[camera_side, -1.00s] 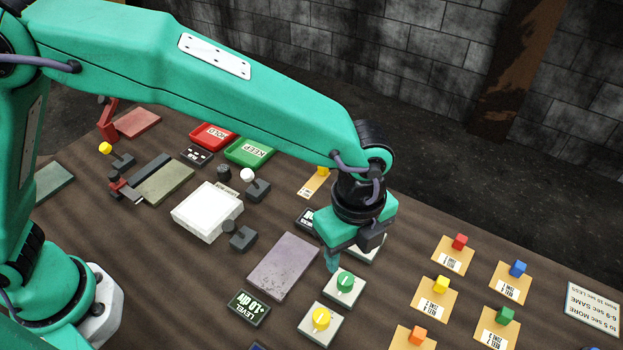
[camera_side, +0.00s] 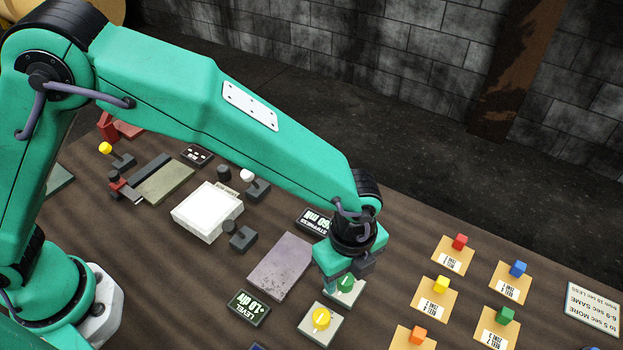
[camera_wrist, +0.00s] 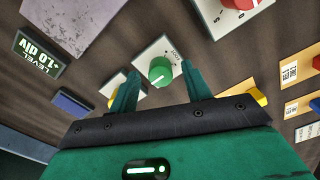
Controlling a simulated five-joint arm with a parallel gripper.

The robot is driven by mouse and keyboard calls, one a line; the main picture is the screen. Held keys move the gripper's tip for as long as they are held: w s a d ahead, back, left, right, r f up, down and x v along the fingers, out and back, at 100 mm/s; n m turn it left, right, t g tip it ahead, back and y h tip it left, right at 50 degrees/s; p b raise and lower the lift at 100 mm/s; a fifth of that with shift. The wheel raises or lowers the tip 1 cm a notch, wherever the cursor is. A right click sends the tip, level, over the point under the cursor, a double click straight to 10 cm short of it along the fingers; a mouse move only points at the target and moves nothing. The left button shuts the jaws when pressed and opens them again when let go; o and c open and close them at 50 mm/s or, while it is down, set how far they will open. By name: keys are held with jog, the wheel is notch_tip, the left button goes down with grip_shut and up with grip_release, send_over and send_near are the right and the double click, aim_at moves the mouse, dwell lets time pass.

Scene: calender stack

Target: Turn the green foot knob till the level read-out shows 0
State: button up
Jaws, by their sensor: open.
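The green foot knob (camera_side: 345,283) is a round dial with a pointer mark on a pale square plate; it also shows in the wrist view (camera_wrist: 161,72). My gripper (camera_side: 338,284) is low over that plate, fingers pointing down. In the wrist view my gripper (camera_wrist: 160,68) is open, with one finger on each side of the knob and gaps between. I cannot tell how far down the fingers reach. The level read-out (camera_side: 249,308) is a dark panel with pale text; in the wrist view it (camera_wrist: 40,53) reads +1.0 div.
A yellow knob (camera_side: 321,318) on its own plate is close in front. A red knob (camera_wrist: 238,3) is at the wrist view's top right. A purplish slab (camera_side: 281,266) lies left of the gripper. Cards with coloured blocks, one red (camera_side: 459,241), stand to the right.

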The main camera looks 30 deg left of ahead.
jog(key=shift+f, duration=0.1)
jog(key=c, duration=1)
jog(key=shift+n, duration=0.3)
jog(key=n, duration=0.4)
jog(key=shift+n, duration=2.7)
jog(key=o, duration=1)
